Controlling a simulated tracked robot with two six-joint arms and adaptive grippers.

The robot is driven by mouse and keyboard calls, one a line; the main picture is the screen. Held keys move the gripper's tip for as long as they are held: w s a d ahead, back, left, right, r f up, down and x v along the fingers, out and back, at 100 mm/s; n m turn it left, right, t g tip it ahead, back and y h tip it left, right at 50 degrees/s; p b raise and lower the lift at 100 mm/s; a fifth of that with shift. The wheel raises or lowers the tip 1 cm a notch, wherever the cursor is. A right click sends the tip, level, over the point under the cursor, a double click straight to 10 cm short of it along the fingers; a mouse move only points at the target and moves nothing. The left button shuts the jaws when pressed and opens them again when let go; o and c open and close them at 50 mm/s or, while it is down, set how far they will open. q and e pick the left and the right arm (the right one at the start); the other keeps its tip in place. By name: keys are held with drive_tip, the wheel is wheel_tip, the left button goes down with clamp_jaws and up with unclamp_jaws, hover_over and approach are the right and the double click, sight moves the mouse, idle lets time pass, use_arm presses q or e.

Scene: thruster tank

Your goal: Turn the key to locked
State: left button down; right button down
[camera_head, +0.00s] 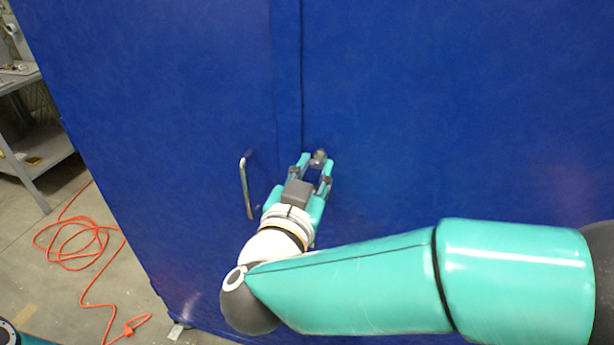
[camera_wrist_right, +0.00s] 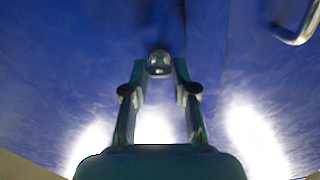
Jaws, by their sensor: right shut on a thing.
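The key (camera_head: 319,156) is a small metallic piece on the blue cabinet front, just right of the door seam. My right gripper (camera_head: 317,163) reaches up to it and is shut on it, with its fingertips hiding part of it. In the right wrist view the key (camera_wrist_right: 160,63) shows as a shiny rounded piece between the two fingertips of the right gripper (camera_wrist_right: 160,72). Whether the key stands at locked or unlocked cannot be read. My left gripper is not in view.
A chrome door handle (camera_head: 246,187) sticks out left of my right gripper; it also shows in the right wrist view (camera_wrist_right: 300,28). The blue cabinet (camera_head: 450,110) fills most of the view. An orange cable (camera_head: 85,240) lies on the floor at left, near a grey shelf (camera_head: 40,158).

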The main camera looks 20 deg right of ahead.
drive_tip(key=shift+f+m+b, duration=0.15)
drive_tip(key=shift+m+b, duration=0.55)
drive_tip(key=shift+m, duration=0.1)
drive_tip(key=m+b, duration=1.1)
drive_tip(key=shift+m, duration=0.4)
drive_tip(key=shift+m+b, duration=1.45)
drive_tip(key=shift+m, duration=0.05)
drive_tip(key=c, duration=0.9)
unclamp_jaws()
drive_tip(key=shift+w, duration=0.1)
